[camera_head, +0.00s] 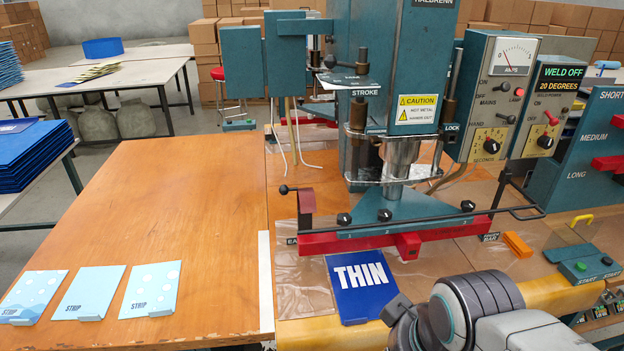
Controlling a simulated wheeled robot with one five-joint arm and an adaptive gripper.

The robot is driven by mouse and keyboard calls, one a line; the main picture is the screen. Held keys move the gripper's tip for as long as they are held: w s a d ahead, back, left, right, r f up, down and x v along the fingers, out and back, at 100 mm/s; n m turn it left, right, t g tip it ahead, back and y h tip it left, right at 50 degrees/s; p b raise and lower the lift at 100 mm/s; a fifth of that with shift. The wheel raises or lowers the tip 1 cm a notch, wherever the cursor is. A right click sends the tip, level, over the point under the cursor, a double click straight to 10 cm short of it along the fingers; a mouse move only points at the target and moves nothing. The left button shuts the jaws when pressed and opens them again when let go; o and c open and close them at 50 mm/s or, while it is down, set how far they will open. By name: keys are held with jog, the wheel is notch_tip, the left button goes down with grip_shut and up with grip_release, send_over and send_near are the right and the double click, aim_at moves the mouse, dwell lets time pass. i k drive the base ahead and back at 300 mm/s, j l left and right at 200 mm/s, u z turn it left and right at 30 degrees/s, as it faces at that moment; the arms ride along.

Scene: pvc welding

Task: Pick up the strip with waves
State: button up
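Three light-blue cards labelled STRIP lie in a row at the front left of the wooden table. The leftmost strip (34,296) has a darker wave pattern along its lower part and pale round spots above. The middle strip (92,290) looks plain. The right strip (151,287) has pale round spots. My arm is at the bottom right, well to the right of the strips. Its dark end, my gripper (397,309), shows only in part beside the blue THIN card, and its fingers cannot be made out.
A blue THIN card (360,286) lies on the welding machine's front. The teal welding machine (405,205) with its red bar stands on the right. The wooden table (175,190) is clear behind the strips. A stack of blue sheets (33,160) stands on a side table at left.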

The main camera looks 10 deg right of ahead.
aim_at(27, 300)
jog(key=u, duration=1.8)
jog(key=z, duration=2.05)
jog(key=u, duration=2.05)
